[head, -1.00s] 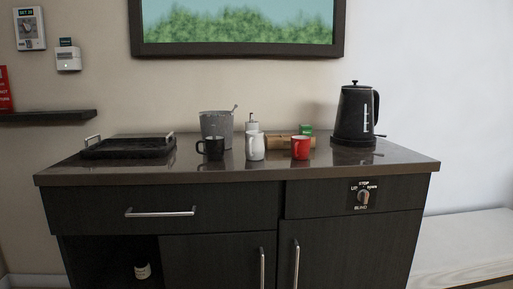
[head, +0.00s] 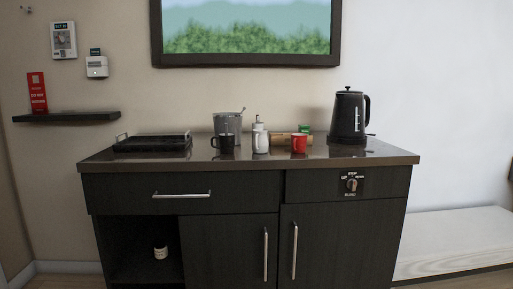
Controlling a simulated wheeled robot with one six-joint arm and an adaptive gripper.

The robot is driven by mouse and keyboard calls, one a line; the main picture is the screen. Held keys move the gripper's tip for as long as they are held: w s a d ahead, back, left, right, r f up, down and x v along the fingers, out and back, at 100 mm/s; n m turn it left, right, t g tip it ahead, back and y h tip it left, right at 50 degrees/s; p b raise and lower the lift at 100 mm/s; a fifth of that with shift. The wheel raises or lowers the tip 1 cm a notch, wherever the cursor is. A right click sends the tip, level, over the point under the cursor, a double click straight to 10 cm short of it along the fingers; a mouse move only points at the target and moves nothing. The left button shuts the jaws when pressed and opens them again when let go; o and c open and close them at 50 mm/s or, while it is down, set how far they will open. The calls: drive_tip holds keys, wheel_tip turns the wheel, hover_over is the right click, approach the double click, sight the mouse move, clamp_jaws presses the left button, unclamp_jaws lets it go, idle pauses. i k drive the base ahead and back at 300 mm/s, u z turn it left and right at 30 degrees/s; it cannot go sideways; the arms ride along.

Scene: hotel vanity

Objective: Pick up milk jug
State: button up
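The milk jug looks to be the small white jug (head: 261,142) on the vanity top, between a black mug (head: 224,143) on its left and a red mug (head: 299,143) on its right. It stands upright near the middle of the counter. A white bottle with a dark top (head: 258,123) stands just behind it and is partly hidden. My gripper is not in view.
The dark vanity (head: 250,160) also bears a black tray (head: 152,144), a grey bucket (head: 227,123), a wooden box (head: 279,138), a green item (head: 304,129) and a black kettle (head: 348,117). The counter's front strip is clear. A pale bench (head: 455,240) stands at right.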

sight(261, 143)
drive_tip(key=u, duration=1.7)
drive_tip(key=i, duration=1.3)
drive_tip(key=z, duration=1.15)
